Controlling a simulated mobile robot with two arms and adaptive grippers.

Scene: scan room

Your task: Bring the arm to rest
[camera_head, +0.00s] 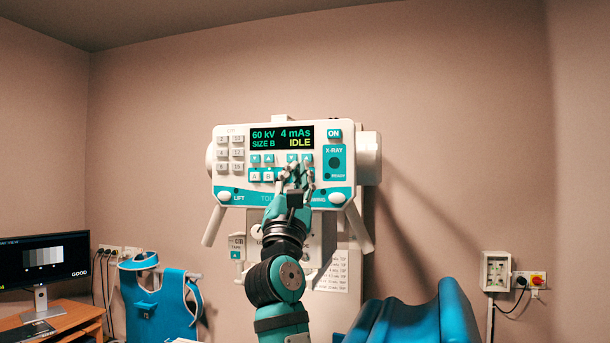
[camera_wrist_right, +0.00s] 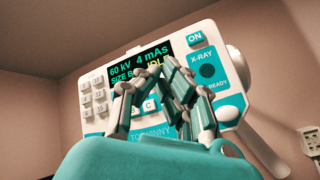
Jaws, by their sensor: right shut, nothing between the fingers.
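My right arm (camera_head: 287,274) reaches up from the bottom middle in the head view. My right gripper (camera_head: 297,174) is shut and empty in front of the lower middle of the control panel (camera_head: 228,128). In the right wrist view the right gripper (camera_wrist_right: 172,84) covers part of the panel's buttons and its display (camera_wrist_right: 140,62). The display reads 60 kV, 4 mAs, SIZE B and IDLE. I cannot tell whether the fingertips touch the panel. My left gripper is in neither view.
A monitor (camera_head: 42,260) stands on a wooden desk (camera_head: 75,318) at the left. A blue apron (camera_head: 160,305) hangs beside it. A blue padded chair (camera_head: 405,322) is at the lower right. Wall sockets (camera_head: 496,271) are farther right.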

